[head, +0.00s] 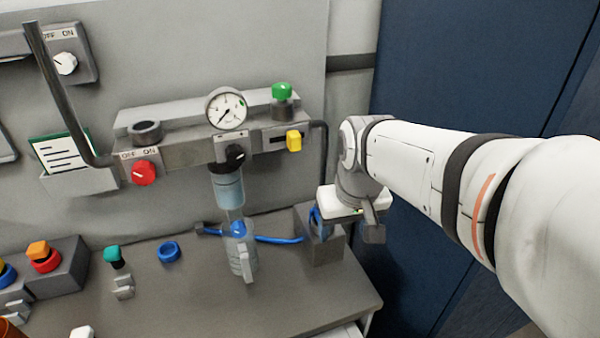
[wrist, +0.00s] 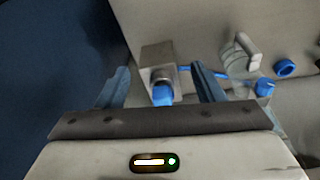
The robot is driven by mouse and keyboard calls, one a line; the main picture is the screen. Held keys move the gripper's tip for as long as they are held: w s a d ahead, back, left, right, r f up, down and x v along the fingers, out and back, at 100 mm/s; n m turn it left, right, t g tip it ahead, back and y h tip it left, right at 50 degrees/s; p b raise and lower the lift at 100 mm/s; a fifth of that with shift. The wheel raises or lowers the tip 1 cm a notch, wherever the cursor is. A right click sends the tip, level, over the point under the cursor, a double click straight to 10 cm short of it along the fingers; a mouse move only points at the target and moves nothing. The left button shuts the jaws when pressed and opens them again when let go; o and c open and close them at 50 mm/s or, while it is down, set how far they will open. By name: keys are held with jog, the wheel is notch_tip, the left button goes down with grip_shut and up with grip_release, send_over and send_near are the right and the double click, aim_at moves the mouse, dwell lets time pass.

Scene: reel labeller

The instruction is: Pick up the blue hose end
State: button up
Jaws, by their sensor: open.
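A blue hose (head: 278,240) lies on the bench and runs right to a grey block (head: 325,253). In the wrist view a short blue piece (wrist: 162,95), which looks like the hose end, sits at a round metal fitting on the grey block (wrist: 158,55). My gripper (head: 346,224) is over the block at the bench's right end. In the wrist view my gripper (wrist: 160,74) is open, with the blue piece between its fingers and a gap on each side. I cannot tell whether the fingers are level with it. In the head view my gripper partly hides the block.
A clear filter bowl (head: 241,262) with a blue knob stands left of the block. A blue ring (head: 169,251) lies farther left. Above is the regulator unit with a gauge (head: 226,108), red knob (head: 144,173) and yellow tab (head: 294,141). The bench front (head: 310,306) is clear.

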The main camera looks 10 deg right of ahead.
jog(key=shift+n+g, duration=0.5)
jog(key=shift+n, duration=0.3)
jog(key=w, duration=0.4)
jog(key=w+f+b, duration=0.1)
jog(key=w, duration=0.4)
jog(key=w+b, duration=0.1)
jog(key=w, duration=0.3)
jog(key=shift+w+a+f, duration=0.15)
jog(key=shift+f, duration=0.05)
jog(key=shift+w+f, duration=0.15)
jog(key=shift+w, duration=0.05)
jog(key=f, duration=0.3)
jog(key=w+f, duration=0.1)
jog(key=f, duration=0.3)
jog(key=shift+w+f, duration=0.2)
jog(key=shift+c, duration=0.3)
jog(key=c, duration=1.1)
